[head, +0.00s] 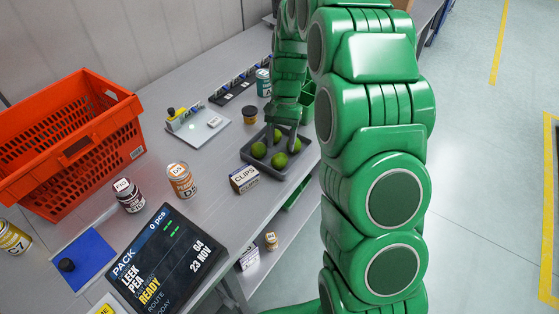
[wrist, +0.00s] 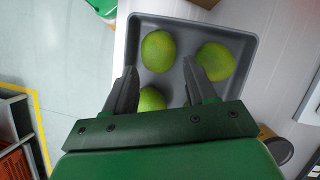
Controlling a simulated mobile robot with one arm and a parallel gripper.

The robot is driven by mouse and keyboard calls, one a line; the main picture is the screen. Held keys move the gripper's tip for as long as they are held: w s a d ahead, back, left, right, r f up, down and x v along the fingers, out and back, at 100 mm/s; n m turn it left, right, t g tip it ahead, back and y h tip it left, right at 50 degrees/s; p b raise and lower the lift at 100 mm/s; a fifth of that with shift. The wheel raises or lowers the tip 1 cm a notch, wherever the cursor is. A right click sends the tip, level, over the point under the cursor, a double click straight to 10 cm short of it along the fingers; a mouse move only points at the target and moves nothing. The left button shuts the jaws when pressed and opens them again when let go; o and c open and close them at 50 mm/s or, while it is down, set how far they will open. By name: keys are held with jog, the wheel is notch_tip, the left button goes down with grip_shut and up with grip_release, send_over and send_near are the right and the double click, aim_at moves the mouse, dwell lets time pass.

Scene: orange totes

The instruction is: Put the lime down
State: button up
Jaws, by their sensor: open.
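Green limes lie in a dark grey tray (head: 246,156) on the table; one lime (head: 279,160) sits near its front corner and another lime (head: 258,149) at its left. In the wrist view the tray (wrist: 256,38) holds an upper middle lime (wrist: 158,51), a right lime (wrist: 215,61) and a lower lime (wrist: 151,99), partly hidden by my gripper's base. My gripper (wrist: 160,70) is open above the tray, its fingers apart with no lime clamped between them. In the head view my gripper (head: 286,127) is over the tray's back part and hides some of it.
A CLIPS box (head: 244,178) stands close to the tray's front left. A dark jar (head: 250,115) stands behind it. Cans, a display screen (head: 166,258) and an orange tote (head: 70,145) are farther left. The table edge lies just right of the tray.

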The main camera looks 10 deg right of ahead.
aim_at(280, 154)
jog(key=x, duration=0.4)
jog(key=shift+s+a+f, duration=0.1)
jog(key=shift+s+f, duration=0.15)
jog(key=shift+f, duration=0.1)
jog(key=shift+c, duration=0.5)
jog(key=c, duration=0.7)
jog(key=shift+r, duration=0.15)
